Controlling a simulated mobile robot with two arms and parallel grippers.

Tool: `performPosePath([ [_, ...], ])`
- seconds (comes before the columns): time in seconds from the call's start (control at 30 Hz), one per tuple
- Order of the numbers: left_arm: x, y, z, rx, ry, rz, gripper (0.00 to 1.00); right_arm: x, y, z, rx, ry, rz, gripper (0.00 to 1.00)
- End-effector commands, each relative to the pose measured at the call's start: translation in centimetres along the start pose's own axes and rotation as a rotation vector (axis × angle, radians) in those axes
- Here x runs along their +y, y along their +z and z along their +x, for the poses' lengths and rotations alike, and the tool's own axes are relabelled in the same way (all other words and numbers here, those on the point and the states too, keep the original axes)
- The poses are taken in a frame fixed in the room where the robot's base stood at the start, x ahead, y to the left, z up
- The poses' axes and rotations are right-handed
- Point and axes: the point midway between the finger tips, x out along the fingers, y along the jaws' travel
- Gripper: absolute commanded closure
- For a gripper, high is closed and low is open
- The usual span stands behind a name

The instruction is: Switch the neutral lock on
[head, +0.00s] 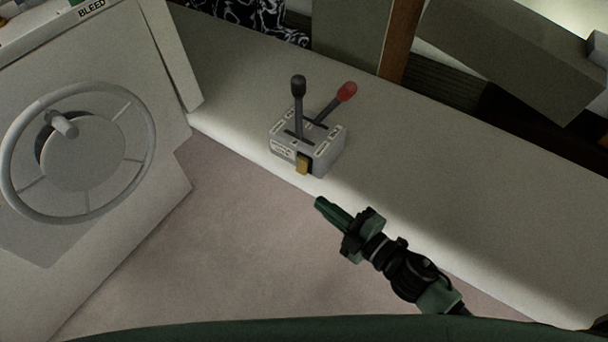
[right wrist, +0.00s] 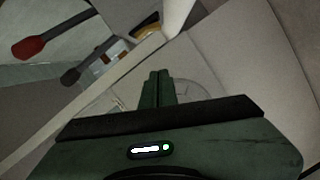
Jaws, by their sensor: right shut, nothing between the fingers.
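A grey control box (head: 325,157) sits on the white ledge, with a black-knobbed lever (head: 298,95) and a red-knobbed lever (head: 346,92) rising from its top. A small yellow-brown switch (head: 303,164), which may be the neutral lock, is on the box's near face. The right wrist view shows the red knob (right wrist: 29,47) and the black knob (right wrist: 70,77) at upper left, and a yellow piece (right wrist: 147,27) at the top. My right gripper (head: 320,203) is shut and empty, just below the box and apart from it; it also shows in the right wrist view (right wrist: 158,74). My left gripper is not in view.
A grey steering wheel (head: 152,150) stands on a white console at the left. The white ledge (head: 440,190) runs clear to the right of the box. A wooden post (head: 400,40) and a grey slab (head: 510,60) stand behind the ledge.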

Motion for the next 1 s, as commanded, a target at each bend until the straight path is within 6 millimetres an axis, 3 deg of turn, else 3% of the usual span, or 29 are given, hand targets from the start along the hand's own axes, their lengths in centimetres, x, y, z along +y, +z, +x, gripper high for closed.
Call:
performPosePath([
  [0.23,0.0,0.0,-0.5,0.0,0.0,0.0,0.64,0.3,-0.1,2.3,0.001,0.004,0.001,1.0],
  [0.6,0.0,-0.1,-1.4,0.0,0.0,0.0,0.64,0.3,-0.1,10.1,0.0,0.004,0.001,1.0],
  [0.8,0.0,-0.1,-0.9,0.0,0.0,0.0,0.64,0.0,2.9,10.8,-0.003,0.001,0.001,1.0],
  [1.0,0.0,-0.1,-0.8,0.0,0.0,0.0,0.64,0.1,3.9,11.0,-0.001,0.001,0.001,1.0],
])
